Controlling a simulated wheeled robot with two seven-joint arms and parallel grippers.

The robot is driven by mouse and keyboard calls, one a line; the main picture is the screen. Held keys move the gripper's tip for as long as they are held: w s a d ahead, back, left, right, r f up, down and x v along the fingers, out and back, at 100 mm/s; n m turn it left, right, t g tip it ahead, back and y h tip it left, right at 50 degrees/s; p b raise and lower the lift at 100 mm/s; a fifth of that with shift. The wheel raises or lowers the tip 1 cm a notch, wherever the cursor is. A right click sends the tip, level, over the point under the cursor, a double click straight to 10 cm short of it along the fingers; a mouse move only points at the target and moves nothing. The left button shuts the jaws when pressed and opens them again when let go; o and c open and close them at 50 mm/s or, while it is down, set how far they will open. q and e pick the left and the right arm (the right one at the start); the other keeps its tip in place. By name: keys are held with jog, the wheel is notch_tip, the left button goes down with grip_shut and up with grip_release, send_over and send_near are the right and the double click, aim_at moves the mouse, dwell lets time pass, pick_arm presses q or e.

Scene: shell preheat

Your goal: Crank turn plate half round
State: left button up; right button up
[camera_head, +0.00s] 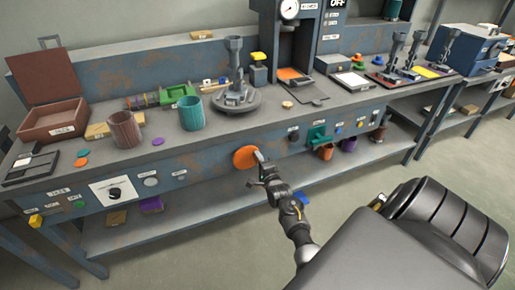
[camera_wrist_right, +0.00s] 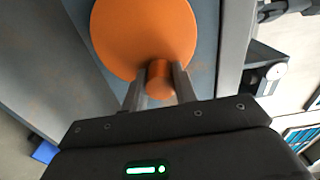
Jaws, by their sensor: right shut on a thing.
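The orange crank disc (camera_head: 244,157) is on the front panel of the workbench, below the tabletop. It also shows large in the right wrist view (camera_wrist_right: 143,32), with a short orange crank knob (camera_wrist_right: 159,80) standing out near its edge. My right gripper (camera_head: 262,165) is at the disc's right edge, and its fingers are on either side of the knob, shut on it. A round grey turn plate (camera_head: 237,101) with a grey upright fixture on it sits on the tabletop above the disc. My left gripper is not in view.
A teal cup (camera_head: 191,113) and a brown cup (camera_head: 125,129) stand left of the turn plate. A press (camera_head: 290,40) stands behind it to the right. Small knobs and labels line the front panel, with a lower shelf (camera_head: 180,212) beneath. The floor in front is clear.

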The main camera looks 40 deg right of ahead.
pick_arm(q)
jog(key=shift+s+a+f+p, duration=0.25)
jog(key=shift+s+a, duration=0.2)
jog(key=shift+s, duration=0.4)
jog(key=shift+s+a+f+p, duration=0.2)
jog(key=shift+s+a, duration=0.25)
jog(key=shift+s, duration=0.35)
pick_arm(e)
jog(key=shift+f+m, duration=0.3)
jog(key=shift+m, duration=0.5)
jog(key=shift+f+m, duration=0.25)
jog(key=shift+m, duration=0.55)
jog(key=o, duration=1)
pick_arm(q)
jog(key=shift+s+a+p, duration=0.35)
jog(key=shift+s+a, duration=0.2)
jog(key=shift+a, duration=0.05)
pick_arm(e)
jog(key=v, duration=1)
jog(key=shift+s+a, duration=0.15)
jog(key=shift+s, duration=0.2)
